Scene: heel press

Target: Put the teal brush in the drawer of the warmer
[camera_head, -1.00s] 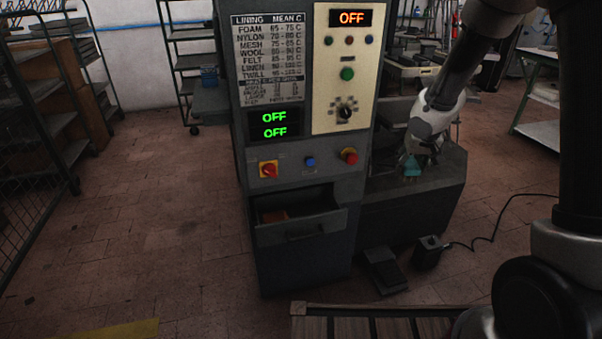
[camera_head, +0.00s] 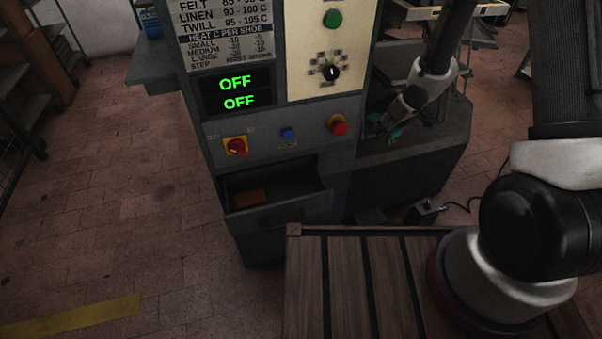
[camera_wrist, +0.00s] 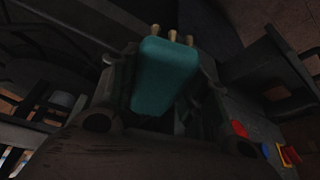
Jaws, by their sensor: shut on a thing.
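My gripper (camera_head: 383,124) is shut on the teal brush (camera_wrist: 165,78), which fills the middle of the wrist view between the fingers. In the head view the teal brush (camera_head: 396,133) shows only as a small patch at the fingertips, to the right of the warmer's control panel. The warmer (camera_head: 190,110) is a tall dark cabinet with two green OFF displays. Its drawer (camera_head: 280,208) is pulled open at the lower front, below and left of my gripper. An orange-brown block (camera_head: 250,199) lies inside the drawer.
A red button (camera_head: 338,128), a blue button (camera_head: 287,134) and a red rotary switch on yellow (camera_head: 235,147) sit above the drawer. A dark bench (camera_head: 430,140) stands right of the warmer. The floor at left is clear, with a yellow stripe (camera_head: 80,317).

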